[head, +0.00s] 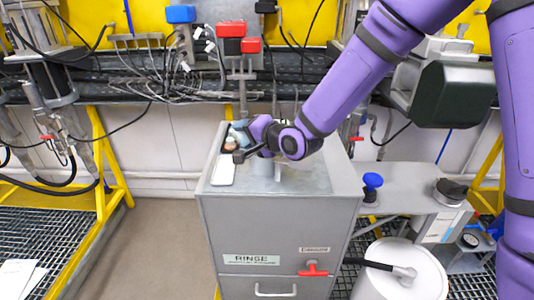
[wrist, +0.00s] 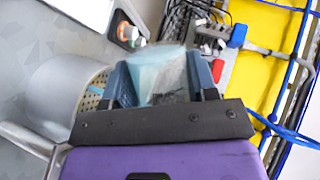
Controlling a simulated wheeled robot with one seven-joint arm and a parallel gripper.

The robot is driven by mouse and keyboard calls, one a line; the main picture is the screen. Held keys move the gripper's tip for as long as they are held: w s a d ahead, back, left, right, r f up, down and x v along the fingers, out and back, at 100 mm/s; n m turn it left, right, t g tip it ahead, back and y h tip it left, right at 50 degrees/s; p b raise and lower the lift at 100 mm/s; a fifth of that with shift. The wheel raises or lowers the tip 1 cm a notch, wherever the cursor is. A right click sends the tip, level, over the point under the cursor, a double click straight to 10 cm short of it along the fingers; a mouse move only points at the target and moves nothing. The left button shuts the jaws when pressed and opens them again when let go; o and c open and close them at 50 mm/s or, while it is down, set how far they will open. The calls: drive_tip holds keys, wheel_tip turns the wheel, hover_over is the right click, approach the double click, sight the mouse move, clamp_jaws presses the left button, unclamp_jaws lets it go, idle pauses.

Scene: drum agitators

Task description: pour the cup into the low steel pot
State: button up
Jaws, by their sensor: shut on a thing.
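My gripper (wrist: 160,82) is shut on a clear cup (wrist: 168,62) with pale blue in its lower part; in the wrist view the cup sits between the two dark blue fingers and looks tilted. A grey steel pot (wrist: 58,80) is just left of the fingers in the wrist view, with a long handle (wrist: 25,138). A tan perforated surface shows at its mouth, partly hidden by the left finger. In the head view my gripper (head: 250,142) is over the grey cabinet top, and the arm hides most of the pot. I cannot tell whether any liquid is leaving the cup.
The grey cabinet (head: 270,220) carries a white sheet (head: 224,170) and a dark tray with a small orange-marked bottle (wrist: 127,33). Cables and red and blue fittings (head: 238,38) hang behind. A white drum (head: 385,285) stands front right. Open floor (head: 160,240) lies left.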

drive_tip(key=shift+w+d+f+m+y, duration=0.4)
drive_tip(key=shift+d+m+y, duration=0.1)
drive_tip(key=shift+d+m, duration=0.15)
idle(1.0)
drive_tip(key=shift+d+r+m+y+p, duration=0.15)
drive_tip(key=shift+r+m+y+p, duration=0.2)
drive_tip(key=shift+m, duration=0.4)
idle(0.9)
drive_tip(key=shift+s+a+f+n, duration=0.15)
drive_tip(key=shift+a+f+n, duration=0.15)
drive_tip(key=shift+n, duration=0.4)
drive_tip(key=shift+s+a+r+n+h, duration=0.15)
drive_tip(key=shift+a+r+n+h, duration=0.3)
drive_tip(key=shift+h, duration=0.3)
drive_tip(key=shift+f, duration=0.1)
